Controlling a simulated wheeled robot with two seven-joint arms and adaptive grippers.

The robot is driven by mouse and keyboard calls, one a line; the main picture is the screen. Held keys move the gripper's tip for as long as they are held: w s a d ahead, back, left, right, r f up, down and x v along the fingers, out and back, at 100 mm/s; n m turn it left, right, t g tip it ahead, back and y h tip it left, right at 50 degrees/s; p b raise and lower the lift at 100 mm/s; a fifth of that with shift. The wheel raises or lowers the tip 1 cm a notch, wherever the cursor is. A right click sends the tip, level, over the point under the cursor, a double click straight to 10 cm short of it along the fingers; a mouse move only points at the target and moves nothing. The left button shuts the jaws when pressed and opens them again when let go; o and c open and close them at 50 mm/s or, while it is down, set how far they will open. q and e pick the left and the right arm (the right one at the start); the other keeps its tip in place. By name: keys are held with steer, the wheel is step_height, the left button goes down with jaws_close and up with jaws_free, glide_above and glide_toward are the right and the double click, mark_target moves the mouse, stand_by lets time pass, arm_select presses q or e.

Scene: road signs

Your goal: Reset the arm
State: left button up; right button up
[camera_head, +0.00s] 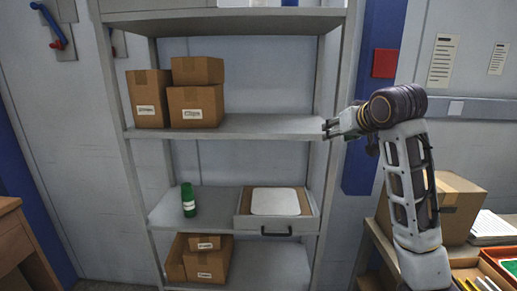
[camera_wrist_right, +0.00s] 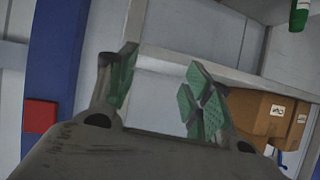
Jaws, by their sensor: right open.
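My right arm rises from the lower right in the head view, with its right gripper (camera_head: 328,128) pointing left at the right end of the middle shelf. In the right wrist view the gripper (camera_wrist_right: 160,85) shows its two green-padded fingers spread apart, with nothing between them. Behind the fingers is the pale edge of a shelf (camera_wrist_right: 190,62). My left gripper does not show in either view.
The grey shelf unit (camera_head: 272,124) holds several cardboard boxes (camera_head: 196,106), a green bottle (camera_head: 188,200) and a drawer-like tray (camera_head: 310,222) with a white panel. A cardboard box (camera_head: 458,205) stands at right. A red square (camera_head: 385,63) is on the blue post.

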steer(key=s+a+f+g, duration=0.15)
steer(key=s+f, duration=0.35)
steer(key=f, duration=1.2)
steer(key=s+f+g, duration=0.3)
steer(key=s+f, duration=0.2)
steer(key=f, duration=1.2)
steer(key=s+f+n+g+h, duration=0.1)
steer(key=s+f+g, duration=0.1)
steer(key=s+f, duration=0.85)
steer(key=s+f+g, duration=0.2)
steer(key=s+f, duration=0.5)
steer(key=s, duration=0.7)
step_height(320, 180, down, 33)
steer(key=s+d+g, duration=0.1)
steer(key=s+g, duration=0.1)
steer(key=s+d+f, duration=0.2)
steer(key=s+f, duration=0.8)
steer(key=s, duration=0.1)
steer(key=s+d+f, duration=0.2)
steer(key=s+f, duration=0.8)
steer(key=s, duration=0.2)
steer(key=shift+f+n+g, duration=0.15)
steer(key=shift+n+g, duration=0.2)
steer(key=shift+n, duration=0.05)
